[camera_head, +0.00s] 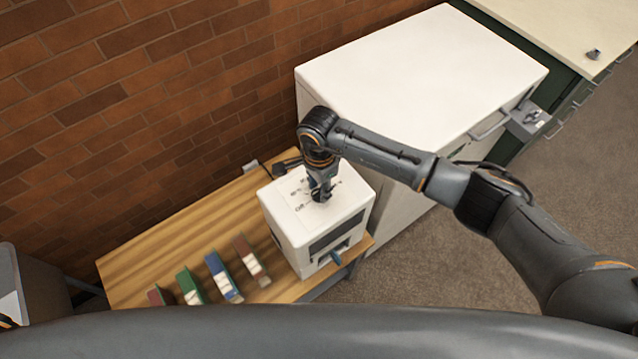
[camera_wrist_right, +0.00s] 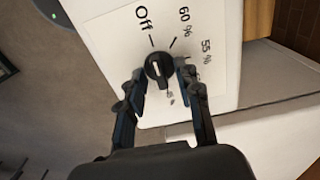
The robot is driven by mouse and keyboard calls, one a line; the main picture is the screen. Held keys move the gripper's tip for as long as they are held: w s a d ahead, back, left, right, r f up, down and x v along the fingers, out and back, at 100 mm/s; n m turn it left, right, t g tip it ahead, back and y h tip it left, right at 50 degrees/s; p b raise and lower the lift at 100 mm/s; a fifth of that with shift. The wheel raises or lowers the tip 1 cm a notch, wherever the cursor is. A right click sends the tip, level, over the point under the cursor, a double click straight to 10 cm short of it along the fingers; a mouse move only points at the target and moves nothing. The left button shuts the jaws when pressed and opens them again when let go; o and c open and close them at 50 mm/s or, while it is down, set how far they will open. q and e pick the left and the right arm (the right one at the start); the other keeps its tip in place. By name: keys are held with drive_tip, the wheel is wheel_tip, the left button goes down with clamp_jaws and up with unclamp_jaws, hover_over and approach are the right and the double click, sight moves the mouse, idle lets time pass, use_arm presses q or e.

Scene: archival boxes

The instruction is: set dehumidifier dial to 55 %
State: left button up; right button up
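The dehumidifier (camera_head: 322,218) is a white box at the right end of the wooden table, with its dial panel on top. In the right wrist view its black round dial (camera_wrist_right: 158,68) sits among the labels Off, 60 %, 55 % and another partly hidden one. The dial's small white mark appears to face the Off side. My right gripper (camera_wrist_right: 160,74) has its two fingers apart, one on each side of the dial. Whether they touch it I cannot tell. In the head view my right gripper (camera_head: 321,196) is over the panel and hides the dial.
Several coloured binders (camera_head: 223,277) stand on the wooden table (camera_head: 140,262) left of the dehumidifier. A large white cabinet (camera_head: 415,70) with a handle stands behind it to the right. A brick wall (camera_head: 150,80) runs along the back. Carpet is clear at right.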

clamp_jaws()
idle(0.3)
